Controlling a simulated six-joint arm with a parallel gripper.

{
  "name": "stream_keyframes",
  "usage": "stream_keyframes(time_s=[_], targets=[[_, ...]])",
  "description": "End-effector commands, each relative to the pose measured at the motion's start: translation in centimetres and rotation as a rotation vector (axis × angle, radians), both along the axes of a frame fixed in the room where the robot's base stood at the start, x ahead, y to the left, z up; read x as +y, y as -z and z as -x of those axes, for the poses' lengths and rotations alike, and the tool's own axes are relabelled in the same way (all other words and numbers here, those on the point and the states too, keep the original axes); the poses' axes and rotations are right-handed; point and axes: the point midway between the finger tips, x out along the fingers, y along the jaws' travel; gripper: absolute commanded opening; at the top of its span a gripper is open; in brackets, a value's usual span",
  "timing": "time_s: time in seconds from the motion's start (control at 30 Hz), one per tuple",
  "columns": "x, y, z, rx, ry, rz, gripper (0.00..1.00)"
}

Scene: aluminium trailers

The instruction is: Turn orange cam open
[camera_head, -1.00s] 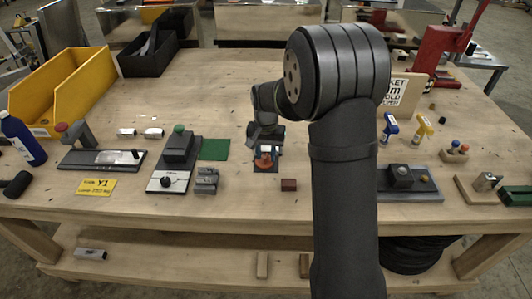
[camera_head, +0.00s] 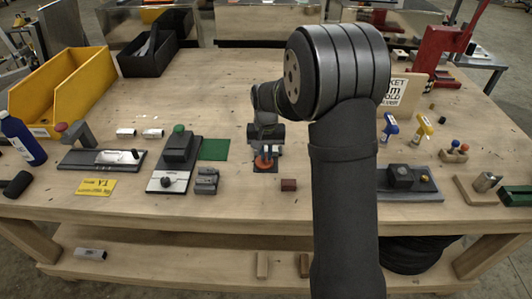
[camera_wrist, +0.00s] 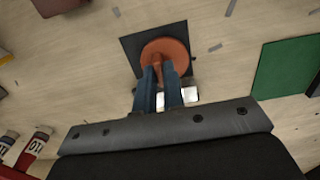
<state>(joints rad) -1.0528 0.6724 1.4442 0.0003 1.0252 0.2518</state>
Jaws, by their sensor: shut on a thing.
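The orange cam (camera_head: 264,163) is a round disc with a raised handle, on a dark square base plate (camera_head: 258,169) near the front middle of the bench. It also shows in the wrist view (camera_wrist: 165,52), at the top middle, on its dark plate (camera_wrist: 130,45). My gripper (camera_wrist: 163,75) has blue-grey fingers that come down over the cam and are shut on its raised handle. In the head view my gripper (camera_head: 266,150) is small and partly hidden by my wrist. A small shiny metal piece lies beside the fingers in the wrist view.
A green mat (camera_head: 214,149) lies left of the cam, and a grey fixture with a green knob (camera_head: 179,145) stands beyond it. A small red-brown block (camera_head: 288,185) sits just right of the cam, in front. Bare wood lies behind the cam.

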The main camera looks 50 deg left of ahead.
Motion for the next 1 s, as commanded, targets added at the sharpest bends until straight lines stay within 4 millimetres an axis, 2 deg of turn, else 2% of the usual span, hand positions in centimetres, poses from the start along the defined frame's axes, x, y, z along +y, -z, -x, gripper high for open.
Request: stream_keyframes(time_s=[0.03, 0.1, 0.13, 0.4, 0.53, 0.67, 1.0], targets=[[0.0, 0.0, 0.0, -0.001, -0.001, -0.001, 0.15], [0.0, 0.0, 0.0, -0.001, -0.001, -0.001, 0.29], [0.0, 0.0, 0.0, -0.001, -0.001, -0.001, 0.31], [0.0, -0.1, 0.0, -0.001, 0.0, -0.001, 0.31], [0.0, -1.0, 0.0, -0.001, 0.0, -0.001, 0.31], [0.1, -3.3, 0.0, -0.003, 0.0, -0.004, 0.31], [0.1, -11.7, 0.0, -0.003, 0.0, -0.004, 0.31]])
